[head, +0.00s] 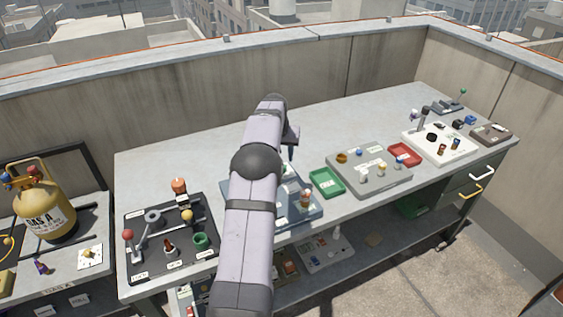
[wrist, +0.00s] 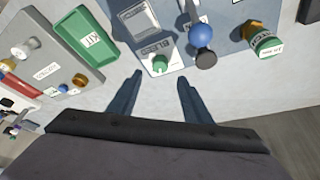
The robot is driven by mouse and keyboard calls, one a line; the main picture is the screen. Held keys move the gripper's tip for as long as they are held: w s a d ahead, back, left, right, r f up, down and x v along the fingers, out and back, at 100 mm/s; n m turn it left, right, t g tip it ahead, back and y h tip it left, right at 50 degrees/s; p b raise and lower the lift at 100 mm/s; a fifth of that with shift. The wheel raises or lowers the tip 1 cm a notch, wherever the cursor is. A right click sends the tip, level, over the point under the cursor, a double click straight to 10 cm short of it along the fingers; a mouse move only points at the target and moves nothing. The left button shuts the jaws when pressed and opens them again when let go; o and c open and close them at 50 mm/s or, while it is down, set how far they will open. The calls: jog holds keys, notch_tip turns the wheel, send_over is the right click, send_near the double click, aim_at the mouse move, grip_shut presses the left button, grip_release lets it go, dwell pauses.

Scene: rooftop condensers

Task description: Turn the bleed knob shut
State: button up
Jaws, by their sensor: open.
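The bleed knob (wrist: 160,65) is a small green round knob on a white plate labelled "BLEED", on a blue-grey panel (wrist: 225,28) in the wrist view. My gripper (wrist: 160,79) is open, with one dark blue finger at each side of the picture's middle. The knob appears between and just beyond the fingertips, and I see no contact. The gap in height cannot be told. In the head view my arm covers much of the panel (head: 312,213), and I cannot make out the knob there.
On the same panel are a blue ball-topped lever (wrist: 201,38) and a green-capped, labelled valve (wrist: 264,43), both right of the knob. A green tray marked "KIT" (wrist: 87,37) lies to the left, beside a grey panel (wrist: 45,60) with several knobs. Bare bench lies below the knob.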

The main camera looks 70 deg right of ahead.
jog(key=shift+f, duration=0.1)
jog(key=shift+p+x, duration=1.45)
jog(key=shift+x, duration=2.15)
jog(key=shift+c, duration=0.7)
jog(key=c, duration=0.9)
